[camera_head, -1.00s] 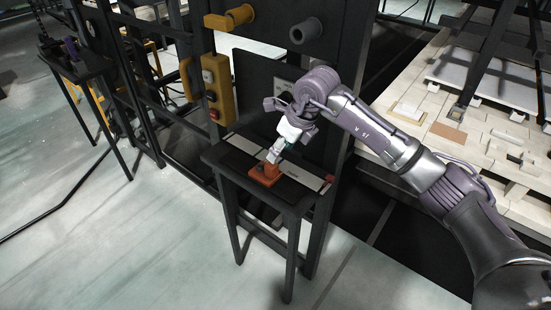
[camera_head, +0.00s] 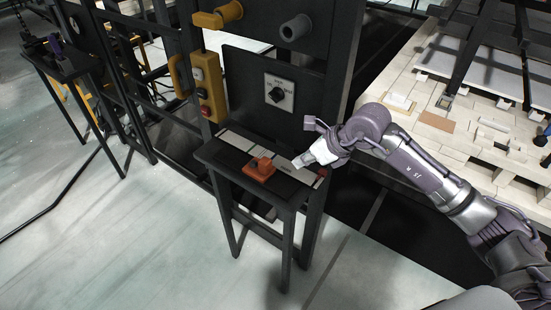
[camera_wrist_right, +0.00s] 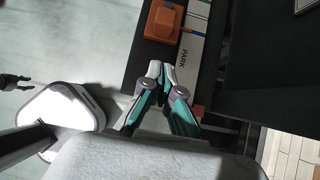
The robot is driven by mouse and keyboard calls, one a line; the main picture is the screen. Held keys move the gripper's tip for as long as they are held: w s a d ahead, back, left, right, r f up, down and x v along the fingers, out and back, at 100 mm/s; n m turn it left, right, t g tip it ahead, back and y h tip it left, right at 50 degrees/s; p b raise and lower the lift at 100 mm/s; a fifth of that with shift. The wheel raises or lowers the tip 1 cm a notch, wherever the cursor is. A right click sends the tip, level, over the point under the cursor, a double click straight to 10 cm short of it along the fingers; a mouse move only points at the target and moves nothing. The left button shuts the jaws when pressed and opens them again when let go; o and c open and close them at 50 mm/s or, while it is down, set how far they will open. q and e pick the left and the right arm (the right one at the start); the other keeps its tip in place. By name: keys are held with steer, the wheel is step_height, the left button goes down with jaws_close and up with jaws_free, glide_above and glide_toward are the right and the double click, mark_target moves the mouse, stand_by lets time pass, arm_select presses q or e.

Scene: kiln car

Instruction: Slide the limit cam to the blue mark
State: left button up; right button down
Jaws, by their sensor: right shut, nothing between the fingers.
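The limit cam is an orange-red block (camera_head: 259,168) on the light strip of a small black stand (camera_head: 230,172). In the right wrist view the cam (camera_wrist_right: 163,21) is at the top, and a thin blue mark (camera_wrist_right: 194,34) shows on the strip right beside its edge. My right gripper (camera_head: 298,163) is to the right of the cam, apart from it. In the right wrist view its fingertips (camera_wrist_right: 160,69) are together and empty, below the cam and near the word PARK (camera_wrist_right: 184,56). The strip under the cam is hidden.
A small red piece (camera_head: 321,174) sits at the stand's right end. The floor in front is clear.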

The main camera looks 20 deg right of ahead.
mark_target(270, 169)
steer(key=s+d+t, duration=0.1)
steer(key=s+d, duration=0.1)
steer(key=s, duration=0.2)
steer(key=shift+y, duration=0.3)
steer(key=p+x, duration=0.1)
steer(key=x, duration=0.5)
steer(key=w+r+p+x, duration=0.1)
steer(key=x, duration=0.2)
steer(key=shift+w+a+f+p, duration=0.15)
steer(key=shift+a+f+p, duration=0.15)
steer(key=shift+p, duration=0.05)
steer(key=shift+w+a+r+p, duration=0.1)
steer(key=shift+w+a+p, duration=0.2)
steer(key=shift+w, duration=0.2)
steer(key=shift+w+a+r+p, duration=0.1)
steer(key=shift+w+a+p, duration=0.05)
steer(key=shift+w+a, duration=0.3)
steer(key=shift+w+a+f, duration=0.15)
steer(key=shift+w+a, duration=0.2)
steer(key=shift+w, duration=0.2)
